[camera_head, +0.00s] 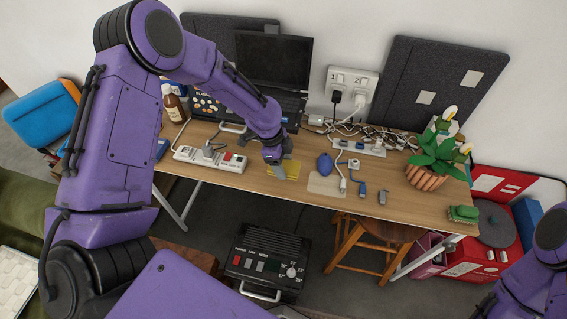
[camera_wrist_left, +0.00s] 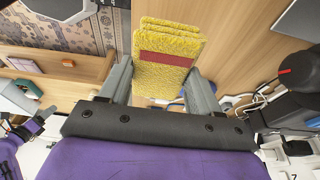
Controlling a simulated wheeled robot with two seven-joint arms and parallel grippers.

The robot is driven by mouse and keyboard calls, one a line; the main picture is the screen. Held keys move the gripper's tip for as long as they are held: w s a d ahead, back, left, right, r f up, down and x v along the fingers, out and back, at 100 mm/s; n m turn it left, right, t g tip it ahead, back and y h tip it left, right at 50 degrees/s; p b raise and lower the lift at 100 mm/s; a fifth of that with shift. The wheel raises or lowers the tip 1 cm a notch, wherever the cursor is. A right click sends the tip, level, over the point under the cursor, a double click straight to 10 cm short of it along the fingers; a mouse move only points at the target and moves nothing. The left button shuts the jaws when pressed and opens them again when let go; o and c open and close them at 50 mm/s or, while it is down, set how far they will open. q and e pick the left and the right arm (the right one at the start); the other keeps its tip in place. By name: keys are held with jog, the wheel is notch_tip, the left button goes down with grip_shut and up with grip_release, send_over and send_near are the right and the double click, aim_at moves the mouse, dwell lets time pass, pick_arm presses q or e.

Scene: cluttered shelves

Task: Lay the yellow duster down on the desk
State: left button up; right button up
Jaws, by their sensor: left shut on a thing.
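The yellow duster (camera_wrist_left: 168,42) is a fluffy yellow folded pad with a red band. In the left wrist view it sits between the two grey fingers of my left gripper (camera_wrist_left: 162,82), which is shut on it. In the head view my left gripper (camera_head: 275,164) points down over the front middle of the wooden desk (camera_head: 228,178), and part of the duster (camera_head: 291,170) shows beside its fingers. I cannot tell whether the duster touches the desk top. My right arm shows at the lower right of the head view, but its gripper is out of frame.
A white power strip (camera_head: 210,159) lies left of the gripper. A blue-purple object (camera_head: 324,164) and a beige mat (camera_head: 326,185) lie to its right. A laptop (camera_head: 272,62) stands behind, and a potted plant (camera_head: 427,177) at right. Some bare desk shows near the front edge.

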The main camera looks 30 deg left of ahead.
pick_arm(q)
jog(key=f, duration=0.1)
jog(key=w+a+f, duration=0.1)
jog(key=w+f, duration=0.1)
jog(key=shift+w+a+f, duration=0.15)
jog(key=shift+a, duration=0.1)
notch_tip(320, 180, down, 2)
jog(key=shift+f+p, duration=0.15)
jog(key=shift+p, duration=0.8)
jog(key=shift+w+f, duration=0.1)
jog(key=shift+f, duration=0.35)
jog(key=o, duration=0.6)
jog(key=shift+f, duration=0.1)
jog(key=o, duration=0.4)
jog(key=shift+o, duration=0.2)
